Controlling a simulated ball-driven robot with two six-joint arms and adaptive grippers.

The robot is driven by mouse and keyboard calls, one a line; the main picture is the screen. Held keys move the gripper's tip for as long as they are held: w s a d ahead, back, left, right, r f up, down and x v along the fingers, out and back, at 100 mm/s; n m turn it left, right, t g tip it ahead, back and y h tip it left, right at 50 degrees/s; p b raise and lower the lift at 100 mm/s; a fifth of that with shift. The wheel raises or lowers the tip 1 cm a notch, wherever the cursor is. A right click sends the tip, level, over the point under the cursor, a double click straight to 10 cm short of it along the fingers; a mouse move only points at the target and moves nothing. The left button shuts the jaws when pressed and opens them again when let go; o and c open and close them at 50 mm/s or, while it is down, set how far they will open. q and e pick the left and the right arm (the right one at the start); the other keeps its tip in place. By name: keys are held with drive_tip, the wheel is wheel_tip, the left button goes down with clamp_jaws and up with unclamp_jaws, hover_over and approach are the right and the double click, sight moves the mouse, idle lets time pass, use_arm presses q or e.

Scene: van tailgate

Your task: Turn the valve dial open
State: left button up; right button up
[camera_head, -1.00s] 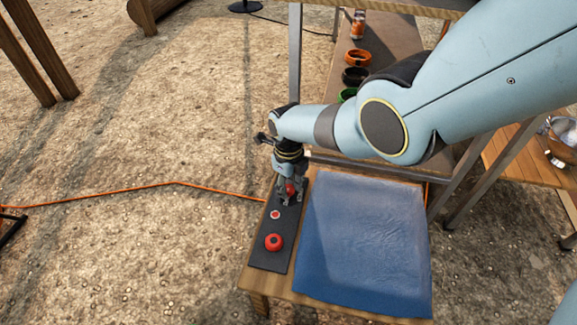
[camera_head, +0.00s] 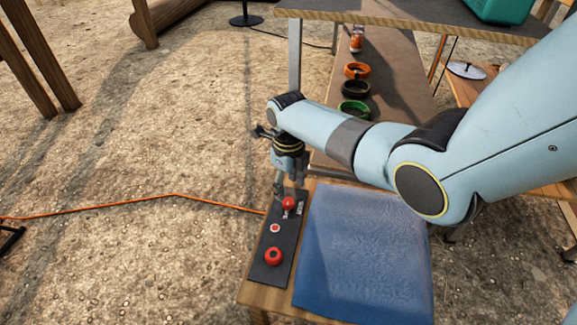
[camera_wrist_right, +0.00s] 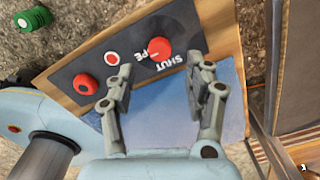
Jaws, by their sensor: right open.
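The valve dial (camera_head: 289,203) is a round red knob at the far end of a dark panel (camera_head: 262,270). In the right wrist view the dial (camera_wrist_right: 161,49) sits by the white words "SHUT" and "OPE", the second partly covered. I cannot tell its setting. My right gripper (camera_head: 289,197) is over the far end of the panel, fingers spread around the dial in the head view. In the right wrist view the open fingers (camera_wrist_right: 160,68) frame the dial, which appears just past the tips; contact is not clear. My left gripper is not in view.
The panel also carries a small red button in a white ring (camera_head: 275,228) and a second red knob (camera_head: 274,256). A blue cloth (camera_head: 365,255) lies right of it on the wooden table. Coloured rings (camera_head: 355,88) stand on a bench behind. An orange cable (camera_head: 150,198) crosses the ground.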

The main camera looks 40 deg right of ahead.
sight(288, 201)
wheel_tip(288, 201, up, 6)
idle(0.7)
